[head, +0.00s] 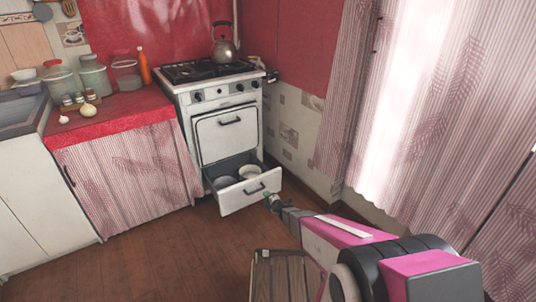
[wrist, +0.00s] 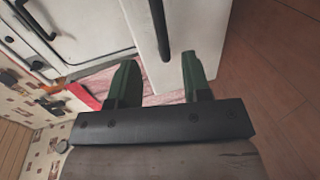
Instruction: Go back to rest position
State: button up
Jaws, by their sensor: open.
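My gripper (head: 270,199) is at the end of my pink and grey arm, close to the front of the stove's pulled-out bottom drawer (head: 231,200). In the wrist view its two green fingers (wrist: 157,80) are spread apart with nothing between them. Pots (head: 249,172) sit inside the drawer. The white stove (head: 219,97) stands against the red wall, its oven door closed.
A kettle (head: 224,48) stands on the stove. A red-covered counter (head: 126,114) to the left holds jars, an orange bottle and onions. A slatted wooden chair or stool (head: 284,272) stands at the bottom. Striped curtains (head: 345,110) hang at right. Wooden floor (head: 150,255) is clear at left.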

jog(key=s+d+r+m+g+h, duration=0.25)
jog(key=d+r+m+h, duration=0.25)
jog(key=d+r+m, duration=0.25)
jog(key=s+d+r+m+g+h, duration=0.1)
jog(key=s+d+r+m+h, duration=0.3)
jog(key=d+r+m, duration=0.3)
jog(key=s+d+r+m+g, duration=0.2)
jog(key=s+r+m+g, duration=0.2)
jog(key=s+r, duration=0.3)
jog(key=s+d+r+m+g, duration=0.3)
jog(key=s+r+m+g, duration=0.2)
jog(key=s, duration=1.1)
notch_tip(320, 180, up, 2)
jog(key=shift+d+r+m, duration=0.15)
jog(key=shift+d+m, duration=0.15)
jog(key=shift+m, duration=0.35)
